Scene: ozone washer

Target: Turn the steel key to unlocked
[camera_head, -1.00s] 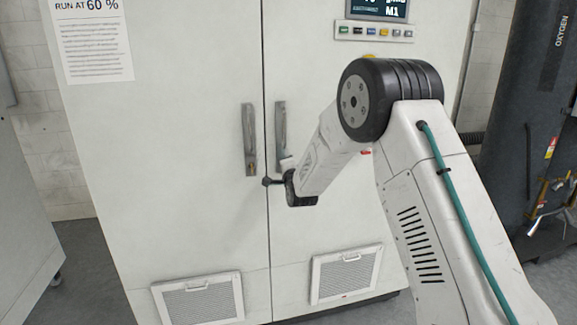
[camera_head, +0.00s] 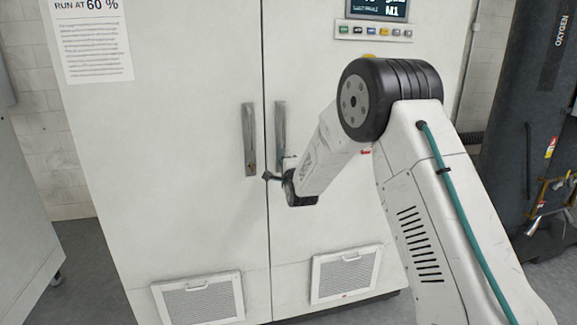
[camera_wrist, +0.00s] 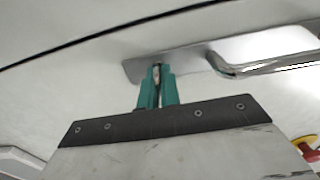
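The steel key (camera_wrist: 157,68) is mostly hidden between the teal fingers of my gripper (camera_wrist: 157,78) in the wrist view. Only a small sliver of metal shows at the fingertips, so which way the key points cannot be read. The fingers are close together and appear shut on it. The key sits at one end of a steel handle plate (camera_wrist: 197,62), whose bar handle (camera_wrist: 265,65) runs off to the right. In the head view my gripper (camera_head: 271,177) is at the lower end of the right door handle (camera_head: 281,130); the key itself cannot be made out there.
The left door handle (camera_head: 249,140) is just across the door seam. Vent grilles (camera_head: 198,299) are low on the cabinet doors. A button panel (camera_head: 374,31) and display are above my arm. A red knob with a yellow base (camera_wrist: 306,146) shows at the wrist view's right edge.

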